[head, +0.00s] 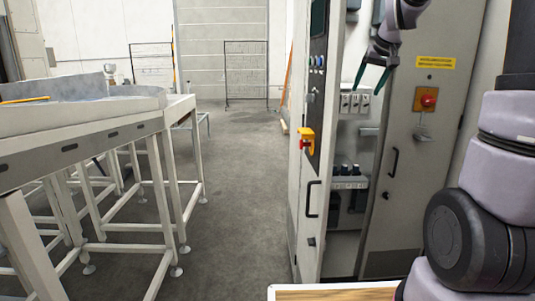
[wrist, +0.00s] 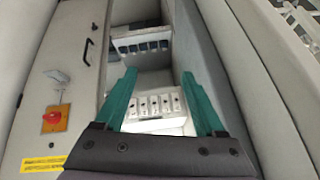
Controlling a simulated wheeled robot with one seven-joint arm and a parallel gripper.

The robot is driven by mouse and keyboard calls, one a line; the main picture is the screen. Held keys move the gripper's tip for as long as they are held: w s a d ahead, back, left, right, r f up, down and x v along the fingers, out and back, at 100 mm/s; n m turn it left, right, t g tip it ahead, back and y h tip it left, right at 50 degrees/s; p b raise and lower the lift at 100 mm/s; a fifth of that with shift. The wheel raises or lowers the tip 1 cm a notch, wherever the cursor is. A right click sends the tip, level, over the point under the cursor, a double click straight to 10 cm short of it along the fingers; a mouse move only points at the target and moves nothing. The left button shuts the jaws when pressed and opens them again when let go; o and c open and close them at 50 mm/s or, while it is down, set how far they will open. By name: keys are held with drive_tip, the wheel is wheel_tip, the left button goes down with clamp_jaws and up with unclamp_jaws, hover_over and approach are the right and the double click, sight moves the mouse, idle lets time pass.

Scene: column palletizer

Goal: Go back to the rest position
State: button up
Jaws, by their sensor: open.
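My gripper (head: 371,78) is in the upper right of the head view, in front of the open electrical cabinet (head: 405,190). Its two green fingers (wrist: 163,98) are spread apart in the wrist view, with nothing between them. Beyond the fingertips, a row of white breaker switches (wrist: 155,105) sits inside the cabinet; the row also shows in the head view (head: 355,102) just below and left of the gripper. I cannot tell how far the fingertips are from the switches.
The open cabinet door (head: 312,130) carries a yellow and red switch (head: 306,139). A red knob on an orange plate (head: 427,101) is on the cabinet's right panel. A conveyor table (head: 85,145) stands at the left. The grey floor (head: 238,180) between is clear.

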drive_tip(key=s+a+m, duration=0.1)
drive_tip(key=s+a, duration=0.2)
drive_tip(key=s, duration=1.1)
drive_tip(key=s+a+m+y, duration=0.1)
drive_tip(key=s+a, duration=0.2)
drive_tip(key=s, duration=1.1)
drive_tip(key=shift+s+f+t, duration=0.15)
drive_tip(key=shift+s+t, duration=0.1)
drive_tip(key=shift+t, duration=0.05)
